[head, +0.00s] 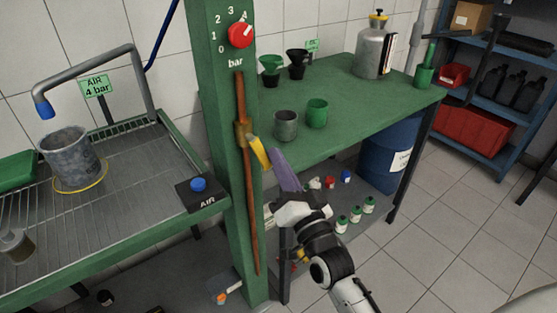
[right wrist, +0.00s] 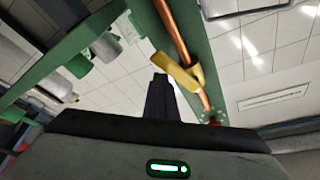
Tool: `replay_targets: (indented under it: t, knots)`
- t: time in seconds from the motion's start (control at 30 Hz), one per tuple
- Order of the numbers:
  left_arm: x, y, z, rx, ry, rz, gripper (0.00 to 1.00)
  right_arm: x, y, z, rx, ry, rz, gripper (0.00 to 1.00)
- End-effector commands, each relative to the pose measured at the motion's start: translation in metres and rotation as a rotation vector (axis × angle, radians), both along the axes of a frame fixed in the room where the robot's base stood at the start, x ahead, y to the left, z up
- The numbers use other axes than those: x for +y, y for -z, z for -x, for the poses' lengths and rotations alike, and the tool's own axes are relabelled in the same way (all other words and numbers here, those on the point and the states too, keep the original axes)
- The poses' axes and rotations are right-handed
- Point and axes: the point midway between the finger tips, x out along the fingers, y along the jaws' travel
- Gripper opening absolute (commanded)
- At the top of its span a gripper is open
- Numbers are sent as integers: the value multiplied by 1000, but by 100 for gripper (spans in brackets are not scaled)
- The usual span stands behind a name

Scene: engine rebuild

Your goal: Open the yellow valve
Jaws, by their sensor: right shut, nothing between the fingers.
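The yellow valve lever (head: 259,152) sits on a brass body on a copper pipe (head: 250,200) that runs up the green post. The lever slants down and to the right, away from the pipe. My right gripper (head: 274,153) has its fingers together and empty, with the tips just right of the lever's free end. In the right wrist view the lever (right wrist: 183,72) crosses the pipe at a slant, and the fingertips (right wrist: 160,77) are close beside it. I cannot tell whether they touch. My left gripper does not show.
The green post (head: 225,110) carries a red dial (head: 240,35). On the left is a wire-rack bench (head: 120,215) with a grey cylinder (head: 72,158) and a blue AIR button (head: 198,184). The green table (head: 355,95) behind my right arm holds cups and a metal canister (head: 374,50).

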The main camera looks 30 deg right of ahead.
Motion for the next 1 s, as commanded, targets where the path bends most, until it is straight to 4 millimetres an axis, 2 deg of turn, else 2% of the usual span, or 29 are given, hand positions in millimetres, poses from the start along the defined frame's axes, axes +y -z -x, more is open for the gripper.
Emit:
replay_targets:
  t: [0.03, 0.13, 0.33, 0.37, 0.5, 0.7, 0.83, 1.0]
  knots:
    - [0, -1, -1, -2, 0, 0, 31, 5, 10, 0, 27, -12, 0, 0]
    - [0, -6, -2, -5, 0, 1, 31, -2, 6, -1, 24, -13, 3, 0]
    - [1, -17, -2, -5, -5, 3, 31, -35, -14, -7, 9, -12, 3, 0]
    - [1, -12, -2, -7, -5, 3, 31, -30, -5, 5, 14, -14, -3, 0]
    - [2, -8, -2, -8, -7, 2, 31, -26, -3, 39, 10, -11, -3, 0]
    - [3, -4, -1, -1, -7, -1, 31, -21, -1, 74, 6, -11, -2, 0]
    - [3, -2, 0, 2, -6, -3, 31, -19, -1, 86, 2, -10, -2, 0]
    - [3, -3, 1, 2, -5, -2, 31, -19, -2, 92, 1, -9, -3, 0]
